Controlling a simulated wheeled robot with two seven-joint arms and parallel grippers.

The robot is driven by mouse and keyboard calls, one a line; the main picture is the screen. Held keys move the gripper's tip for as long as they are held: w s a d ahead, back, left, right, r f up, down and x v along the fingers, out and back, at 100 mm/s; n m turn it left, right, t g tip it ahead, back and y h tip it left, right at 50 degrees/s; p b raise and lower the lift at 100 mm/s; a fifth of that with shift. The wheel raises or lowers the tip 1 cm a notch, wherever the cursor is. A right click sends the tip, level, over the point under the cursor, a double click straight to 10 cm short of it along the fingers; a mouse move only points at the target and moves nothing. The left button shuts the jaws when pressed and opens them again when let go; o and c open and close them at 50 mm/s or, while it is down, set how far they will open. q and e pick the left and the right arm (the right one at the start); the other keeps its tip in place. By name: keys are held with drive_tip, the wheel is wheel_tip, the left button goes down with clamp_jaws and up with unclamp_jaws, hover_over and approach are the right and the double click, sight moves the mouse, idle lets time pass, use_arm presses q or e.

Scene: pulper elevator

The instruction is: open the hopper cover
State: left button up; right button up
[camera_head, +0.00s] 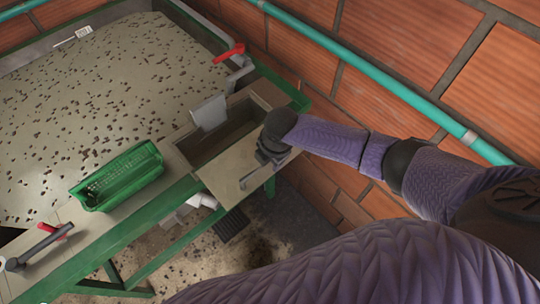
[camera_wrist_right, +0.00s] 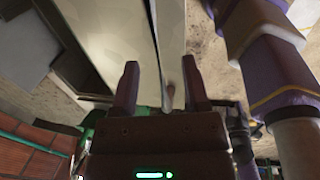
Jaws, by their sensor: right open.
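A flat beige panel, seemingly the hopper cover (camera_head: 222,178), lies at the near right end of the green-framed tank, with a small handle (camera_head: 247,180) on its top. Beside it is a dark rectangular opening (camera_head: 222,141) with a grey plate (camera_head: 209,113) standing at its far side. My right gripper (camera_head: 268,160) is over the right part of the panel; its fingers are hard to make out there. In the right wrist view the gripper (camera_wrist_right: 162,85) is open. A pale panel edge and a slim rod-like part show between its fingers; contact is unclear. My left gripper is out of view.
The wide tank (camera_head: 110,95) holds scattered dark beans. A green basket (camera_head: 118,177) sits on its near ledge. A red-handled valve (camera_head: 229,53) stands at the far right. A brick wall (camera_head: 400,40) with a teal pipe (camera_head: 385,82) runs close behind my right arm.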

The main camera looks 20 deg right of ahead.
wheel_tip(320, 180, up, 10)
drive_tip(key=s+p, duration=0.1)
drive_tip(key=shift+s+d+f, duration=0.15)
drive_tip(key=shift+s+d, duration=0.2)
drive_tip(key=shift+s, duration=0.05)
